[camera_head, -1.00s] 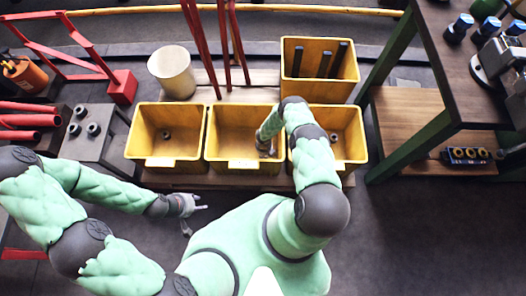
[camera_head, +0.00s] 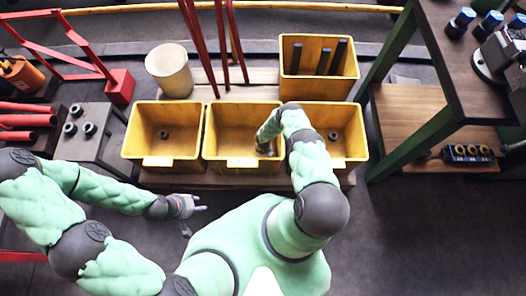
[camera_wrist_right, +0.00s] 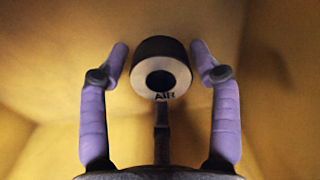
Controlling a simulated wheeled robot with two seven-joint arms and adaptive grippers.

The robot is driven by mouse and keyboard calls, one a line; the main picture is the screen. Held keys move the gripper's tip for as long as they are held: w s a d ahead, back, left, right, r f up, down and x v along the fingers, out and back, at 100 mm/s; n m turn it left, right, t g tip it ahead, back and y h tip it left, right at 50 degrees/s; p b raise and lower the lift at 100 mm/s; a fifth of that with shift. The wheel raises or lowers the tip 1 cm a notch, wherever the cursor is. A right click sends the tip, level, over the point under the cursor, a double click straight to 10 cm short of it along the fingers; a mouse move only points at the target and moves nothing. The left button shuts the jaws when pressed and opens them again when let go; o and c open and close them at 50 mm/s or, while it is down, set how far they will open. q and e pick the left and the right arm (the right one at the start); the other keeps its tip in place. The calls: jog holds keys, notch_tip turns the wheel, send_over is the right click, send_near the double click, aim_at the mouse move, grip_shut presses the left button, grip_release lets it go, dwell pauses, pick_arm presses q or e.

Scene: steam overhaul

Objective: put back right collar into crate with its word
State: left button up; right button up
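A dark collar (camera_wrist_right: 161,68) with a pale face marked "AIR" shows in the right wrist view, inside a yellow crate. My right gripper (camera_wrist_right: 160,62) is open, with one finger on each side of the collar and a small gap on both sides. In the head view this gripper is down in the middle front crate (camera_head: 216,132), mostly hidden by my arm. The crates' words cannot be read. A collar (camera_head: 164,134) lies in the left front crate (camera_head: 135,127) and another collar (camera_head: 333,136) in the right front crate (camera_head: 357,130). My left gripper (camera_head: 198,219) is open and empty.
Several collars (camera_head: 90,129) stand on a grey block (camera_head: 87,149) at the left. A rear crate (camera_head: 318,90) holds black rods (camera_head: 324,61). Red bars (camera_head: 199,50) rise behind the front crates, beside a cream bucket (camera_head: 170,72). A green-legged bench (camera_head: 410,130) stands at the right.

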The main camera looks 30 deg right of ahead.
jog(key=shift+r, duration=0.15)
jog(key=shift+r, duration=0.3)
notch_tip(320, 180, up, 12)
jog(key=p, duration=0.6)
jog(key=shift+f, duration=0.1)
